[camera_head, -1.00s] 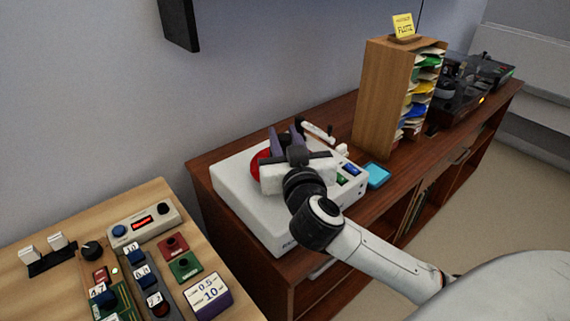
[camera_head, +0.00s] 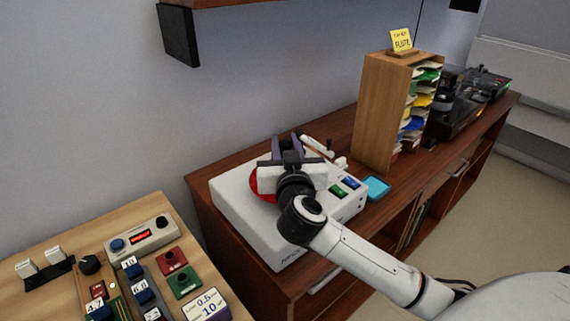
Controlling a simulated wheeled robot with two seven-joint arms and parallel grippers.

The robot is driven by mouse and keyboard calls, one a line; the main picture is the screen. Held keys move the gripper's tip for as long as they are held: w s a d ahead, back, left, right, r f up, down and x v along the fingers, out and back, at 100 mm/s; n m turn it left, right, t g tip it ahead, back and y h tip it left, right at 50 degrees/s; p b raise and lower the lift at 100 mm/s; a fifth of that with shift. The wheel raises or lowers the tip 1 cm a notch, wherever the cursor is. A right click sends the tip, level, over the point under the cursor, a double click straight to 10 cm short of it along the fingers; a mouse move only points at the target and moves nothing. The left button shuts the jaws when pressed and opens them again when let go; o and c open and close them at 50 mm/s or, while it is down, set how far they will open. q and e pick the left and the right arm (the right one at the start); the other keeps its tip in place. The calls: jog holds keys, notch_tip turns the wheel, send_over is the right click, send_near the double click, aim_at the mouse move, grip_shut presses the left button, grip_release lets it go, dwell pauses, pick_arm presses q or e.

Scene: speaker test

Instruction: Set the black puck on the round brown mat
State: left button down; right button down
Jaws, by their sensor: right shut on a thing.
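My right gripper (camera_head: 288,146) is over the back part of a white player box (camera_head: 232,190). It is seen from behind, with its purple-grey fingers pointing away. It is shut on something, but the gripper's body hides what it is. I cannot make out the black puck or the round brown mat in this view. A red round thing (camera_head: 263,185) on the white box shows partly behind the gripper. My left gripper is not in view.
A tonearm-like white bar (camera_head: 318,148) and coloured buttons (camera_head: 344,187) lie right of the gripper. A blue square (camera_head: 376,187) and a tall wooden paper sorter (camera_head: 375,112) stand farther right. A wooden bench (camera_head: 50,235) with small devices is at left.

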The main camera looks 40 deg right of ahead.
jog(key=shift+f, duration=2.35)
jog(key=shift+f, duration=0.2)
jog(key=c, duration=1.5)
grip_release()
jog(key=shift+o, duration=0.2)
